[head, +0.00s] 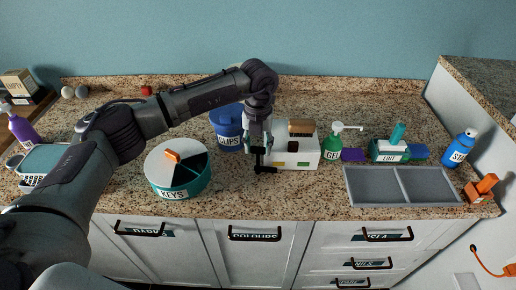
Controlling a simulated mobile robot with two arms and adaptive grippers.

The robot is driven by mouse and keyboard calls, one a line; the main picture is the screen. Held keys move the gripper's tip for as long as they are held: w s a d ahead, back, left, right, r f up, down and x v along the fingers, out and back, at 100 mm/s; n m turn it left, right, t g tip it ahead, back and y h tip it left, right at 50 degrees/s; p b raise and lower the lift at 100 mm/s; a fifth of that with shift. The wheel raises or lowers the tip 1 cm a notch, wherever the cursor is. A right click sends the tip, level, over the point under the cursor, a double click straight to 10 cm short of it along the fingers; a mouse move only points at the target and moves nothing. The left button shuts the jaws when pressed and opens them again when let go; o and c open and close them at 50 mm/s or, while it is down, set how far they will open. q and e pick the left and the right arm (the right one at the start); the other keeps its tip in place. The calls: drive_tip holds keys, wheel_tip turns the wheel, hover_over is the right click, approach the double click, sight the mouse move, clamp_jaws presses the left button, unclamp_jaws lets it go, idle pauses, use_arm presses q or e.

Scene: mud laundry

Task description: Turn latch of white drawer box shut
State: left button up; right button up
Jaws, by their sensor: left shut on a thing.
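The white drawer box (307,153) stands on the speckled counter, right of the middle, with a brown block-like piece on its top. My left gripper (262,158) comes down from above at the box's left front side. It is shut on a small dark part there, which looks like the latch; the fingers hide most of it, so the latch's angle cannot be told. My right gripper is not in view.
Left of the gripper are a blue CLIPS tub (228,130) and a round KEYS container (177,172). To the right stand a green GEL bottle (332,149), a teal LINT box (388,150) and a grey divided tray (402,186). Counter in front of the box is clear.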

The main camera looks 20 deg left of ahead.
use_arm(q)
drive_tip(key=shift+r+n, duration=0.1)
drive_tip(key=shift+n, duration=0.5)
drive_tip(key=o, duration=1.1)
drive_tip(key=shift+o, duration=0.2)
wheel_tip(320, 180, up, 12)
drive_tip(key=shift+d, duration=0.1)
